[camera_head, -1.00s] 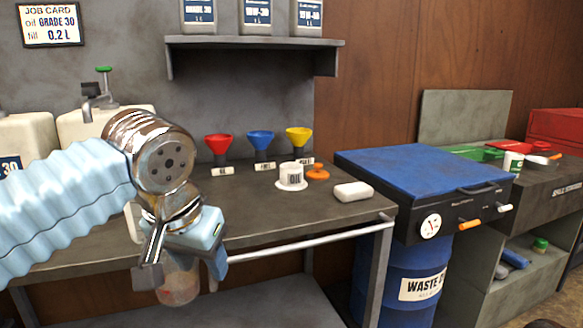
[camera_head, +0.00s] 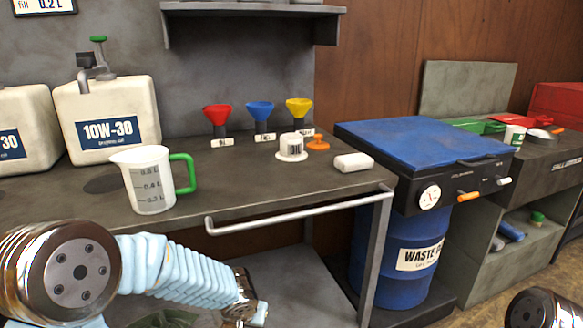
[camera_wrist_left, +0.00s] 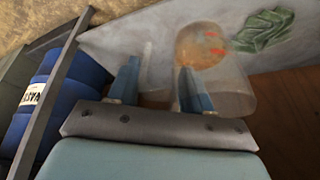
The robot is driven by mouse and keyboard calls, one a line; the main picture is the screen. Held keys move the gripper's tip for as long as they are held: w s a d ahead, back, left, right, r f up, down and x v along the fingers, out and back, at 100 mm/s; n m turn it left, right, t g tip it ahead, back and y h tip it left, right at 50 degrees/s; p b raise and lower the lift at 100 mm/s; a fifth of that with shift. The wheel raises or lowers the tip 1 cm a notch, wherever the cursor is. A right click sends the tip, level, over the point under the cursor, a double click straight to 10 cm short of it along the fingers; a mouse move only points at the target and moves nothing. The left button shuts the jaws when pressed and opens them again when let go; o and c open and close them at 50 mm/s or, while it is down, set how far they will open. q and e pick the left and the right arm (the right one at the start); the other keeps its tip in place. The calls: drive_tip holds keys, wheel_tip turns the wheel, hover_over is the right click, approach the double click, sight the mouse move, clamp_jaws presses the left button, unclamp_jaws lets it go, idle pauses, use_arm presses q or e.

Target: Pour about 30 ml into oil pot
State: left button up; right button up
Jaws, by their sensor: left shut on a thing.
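The oil pot (camera_head: 291,148) is a small white pot labelled OIL, upright on a white base on the bench. An orange lid-like piece (camera_head: 318,143) lies beside it. My left gripper (camera_wrist_left: 157,90) is shut on a clear cup (camera_wrist_left: 235,90) with red marks, apparently by its pale upright part between the fingers. Amber colour shows in the cup; the amount is unclear. My right gripper is out of view.
A white measuring jug (camera_head: 150,180) with a green handle stands at the bench's front left. A 10W-30 canister (camera_head: 108,120) is behind it. Red, blue and yellow funnels stand at the back.

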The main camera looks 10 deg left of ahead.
use_arm(q)
drive_tip(key=shift+d+f, duration=0.2)
drive_tip(key=shift+f, duration=0.9)
drive_tip(key=shift+w+a+r, duration=0.15)
drive_tip(key=shift+w+r, duration=0.1)
drive_tip(key=shift+r, duration=0.1)
drive_tip(key=shift+r, duration=0.1)
